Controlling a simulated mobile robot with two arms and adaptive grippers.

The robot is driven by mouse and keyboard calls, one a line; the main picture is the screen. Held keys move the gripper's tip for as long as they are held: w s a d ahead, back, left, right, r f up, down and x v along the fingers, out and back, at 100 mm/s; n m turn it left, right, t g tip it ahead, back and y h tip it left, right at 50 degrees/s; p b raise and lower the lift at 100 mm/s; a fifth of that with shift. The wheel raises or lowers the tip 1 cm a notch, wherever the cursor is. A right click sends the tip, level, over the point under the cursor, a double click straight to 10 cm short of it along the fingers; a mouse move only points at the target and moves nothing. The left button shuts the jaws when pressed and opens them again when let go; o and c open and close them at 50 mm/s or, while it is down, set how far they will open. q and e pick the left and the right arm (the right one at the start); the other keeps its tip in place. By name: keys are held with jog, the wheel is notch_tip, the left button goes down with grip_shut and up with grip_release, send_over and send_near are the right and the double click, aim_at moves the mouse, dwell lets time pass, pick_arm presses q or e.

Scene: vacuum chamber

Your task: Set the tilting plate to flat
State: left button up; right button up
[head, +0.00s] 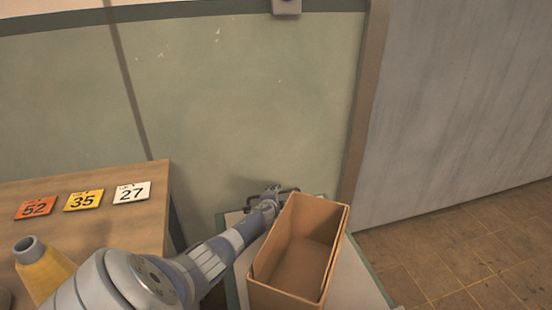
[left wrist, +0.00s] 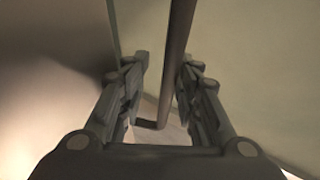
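The pale plate (head: 355,278) with a green edge is at the bottom centre of the head view, largely covered by a brown open box (head: 338,240). I cannot tell how far the plate is tilted. A dark bar handle (head: 291,190) is at its far edge. My left gripper (head: 270,191) is at that handle, beyond the box's far left corner. In the left wrist view, my left gripper (left wrist: 163,72) is open, with the dark bar (left wrist: 178,50) between its fingers, nearer the right finger. No firm contact shows. My right gripper is not in view.
A green wall (head: 250,100) stands close behind the handle. Tiled floor (head: 470,250) is clear at right.

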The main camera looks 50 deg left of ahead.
pick_arm(q)
jog(key=shift+a+r, duration=0.15)
jog(key=shift+r, duration=0.55)
notch_tip(320, 180, up, 9)
jog(key=shift+w+f, duration=0.1)
jog(key=shift+f, duration=0.05)
jog(key=shift+r, duration=0.25)
jog(key=f+p+v, duration=0.1)
jog(key=p+v, duration=1)
jog(key=v, duration=0.1)
jog(key=shift+s+d, duration=0.4)
jog(key=shift+d, duration=0.1)
